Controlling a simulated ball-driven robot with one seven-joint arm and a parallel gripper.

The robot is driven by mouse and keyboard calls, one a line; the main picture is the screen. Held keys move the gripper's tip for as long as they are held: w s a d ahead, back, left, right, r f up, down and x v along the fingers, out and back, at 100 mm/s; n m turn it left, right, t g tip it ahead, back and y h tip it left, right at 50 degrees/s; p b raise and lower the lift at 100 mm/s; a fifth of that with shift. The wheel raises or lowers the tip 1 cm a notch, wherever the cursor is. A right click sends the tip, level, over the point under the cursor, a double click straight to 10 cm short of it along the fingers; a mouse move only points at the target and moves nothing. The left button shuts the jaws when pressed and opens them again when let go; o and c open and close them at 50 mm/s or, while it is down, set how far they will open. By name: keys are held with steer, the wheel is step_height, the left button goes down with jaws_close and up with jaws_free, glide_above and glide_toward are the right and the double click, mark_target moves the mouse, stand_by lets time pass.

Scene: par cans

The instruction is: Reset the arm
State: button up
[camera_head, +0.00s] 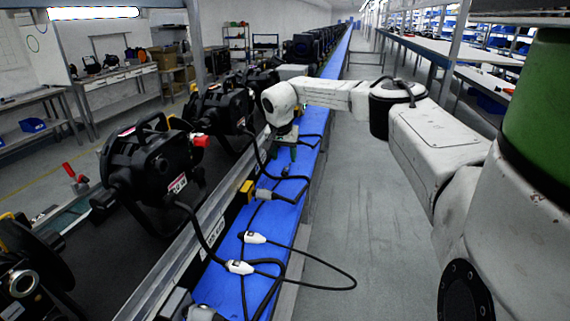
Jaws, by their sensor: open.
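My arm (437,138) is white with a dark joint, and reaches from the right across the aisle to the blue bench. My gripper (285,160) is at its end, pointing down over the blue surface (305,153). It is small and dark in the view. Its jaws are open, and I see nothing held between them. Black cables run on the blue surface close to it; I cannot tell whether the fingers touch them.
Black par cans (150,165) stand in a row left of the blue strip. Cables with white connectors (240,267) lie on the strip, and one loop hangs over its right edge. The grey floor (350,215) is clear. A long workbench (420,48) stands at the back right.

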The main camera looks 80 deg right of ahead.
steer(key=v, duration=0.5)
steer(key=shift+a+r+b, duration=0.15)
steer(key=shift+r+b, duration=0.15)
steer(key=shift+r, duration=0.1)
